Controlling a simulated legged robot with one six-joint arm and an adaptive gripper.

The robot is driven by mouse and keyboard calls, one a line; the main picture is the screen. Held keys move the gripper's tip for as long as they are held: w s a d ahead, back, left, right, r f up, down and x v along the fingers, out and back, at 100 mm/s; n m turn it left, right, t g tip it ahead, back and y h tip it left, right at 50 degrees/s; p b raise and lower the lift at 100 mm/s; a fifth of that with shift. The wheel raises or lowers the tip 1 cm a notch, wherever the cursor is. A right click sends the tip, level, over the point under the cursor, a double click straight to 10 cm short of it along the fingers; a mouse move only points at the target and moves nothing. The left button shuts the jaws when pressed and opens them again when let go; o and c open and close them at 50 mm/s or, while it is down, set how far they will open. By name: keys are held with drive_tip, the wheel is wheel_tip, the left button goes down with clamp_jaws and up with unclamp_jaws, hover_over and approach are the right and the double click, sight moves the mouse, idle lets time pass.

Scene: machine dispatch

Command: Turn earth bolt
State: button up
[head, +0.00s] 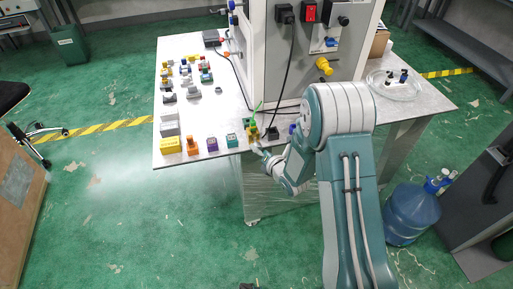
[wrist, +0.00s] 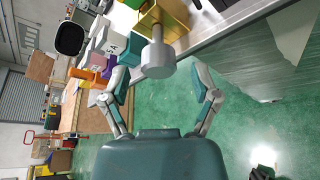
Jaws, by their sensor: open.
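A grey bolt with a round head and a flat side arm (wrist: 157,58), which looks like the earth bolt, sticks out from a brass-yellow block (wrist: 172,14) at the table edge in the wrist view. The yellow block also shows in the head view (head: 253,132), at the table's front edge with a green wire beside it. My gripper (wrist: 161,76) is open, its two fingers apart on either side of the bolt, with no clear contact. In the head view my gripper (head: 260,150) is small, just in front of the yellow block, and its fingers are hard to make out.
Orange (head: 193,144), purple (head: 212,144) and teal (head: 232,140) blocks stand left of it along the table edge. A grey machine cabinet (head: 290,60) with a hanging black cable rises behind. A clear round dish (head: 395,86) is at the right. Open floor lies in front.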

drive_tip(key=shift+x, duration=1.2)
drive_tip(key=shift+c, duration=0.3)
drive_tip(key=shift+s+r, duration=0.1)
clamp_jaws()
drive_tip(key=shift+m, duration=0.3)
